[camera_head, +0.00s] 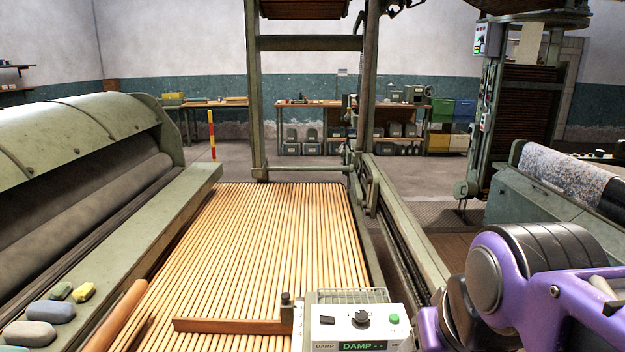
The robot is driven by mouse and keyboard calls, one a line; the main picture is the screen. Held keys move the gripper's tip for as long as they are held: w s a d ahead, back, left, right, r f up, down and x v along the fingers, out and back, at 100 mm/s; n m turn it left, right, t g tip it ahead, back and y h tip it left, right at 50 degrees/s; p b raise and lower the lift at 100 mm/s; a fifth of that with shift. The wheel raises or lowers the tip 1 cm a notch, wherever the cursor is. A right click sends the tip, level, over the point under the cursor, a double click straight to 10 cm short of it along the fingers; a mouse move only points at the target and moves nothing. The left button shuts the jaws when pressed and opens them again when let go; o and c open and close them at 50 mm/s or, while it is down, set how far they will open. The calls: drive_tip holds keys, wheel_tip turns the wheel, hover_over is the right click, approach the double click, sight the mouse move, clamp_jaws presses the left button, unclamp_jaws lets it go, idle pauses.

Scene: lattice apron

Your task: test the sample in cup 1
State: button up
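A white instrument box (358,318) stands at the bottom centre, cut off by the lower edge. Its top has a black switch, a dark round knob and a green button (394,319). A wire rack (345,296) sits just behind the box. No cup, and no label for cup 1, can be made out. My purple and black arm (545,275) fills the lower right. My gripper is not in view.
A bed of wooden slats (265,245) runs away behind the box, with a wooden bar (230,326) across it. A green roller machine (85,150) bounds it at left, with several grey, green and yellow lumps on its ledge. A metal frame (256,110) rises at the far end.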

clamp_jaws()
drive_tip(key=shift+w, duration=0.1)
idle(1.3)
